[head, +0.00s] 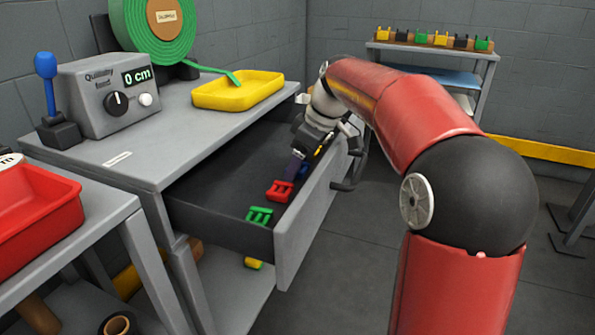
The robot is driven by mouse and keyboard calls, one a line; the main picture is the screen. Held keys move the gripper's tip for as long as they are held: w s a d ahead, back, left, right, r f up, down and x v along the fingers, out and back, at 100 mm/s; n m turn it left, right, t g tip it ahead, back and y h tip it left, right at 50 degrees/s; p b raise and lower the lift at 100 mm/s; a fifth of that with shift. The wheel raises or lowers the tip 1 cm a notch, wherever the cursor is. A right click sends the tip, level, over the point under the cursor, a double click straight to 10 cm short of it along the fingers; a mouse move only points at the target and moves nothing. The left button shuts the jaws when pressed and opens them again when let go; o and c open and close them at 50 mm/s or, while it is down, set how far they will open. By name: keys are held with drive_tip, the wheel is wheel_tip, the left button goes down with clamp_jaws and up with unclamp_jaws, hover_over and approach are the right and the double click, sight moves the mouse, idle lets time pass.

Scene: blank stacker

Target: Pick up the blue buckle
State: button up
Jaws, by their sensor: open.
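The grey drawer (291,240) is pulled open, and my gripper (297,166) reaches down into it from the far end. A small patch of blue (304,171) shows right at my gripper's fingers; it looks like the blue buckle, but most of it is hidden. My gripper is open; whether its fingers are around the blue piece or only beside it, I cannot tell. A red buckle (280,190) lies just nearer than my gripper. A green buckle (259,215) lies nearer still, by the drawer's front corner.
The drawer front with its handle (354,168) stands close beside my gripper. On the bench above are a yellow tray (240,92), a control box (110,95) and a green reel (135,30). A red bin (35,215) is at left. The floor at right is mostly clear.

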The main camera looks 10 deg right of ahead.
drive_tip(key=shift+c, duration=0.4)
drive_tip(key=c, duration=1)
drive_tip(key=shift+r, duration=0.1)
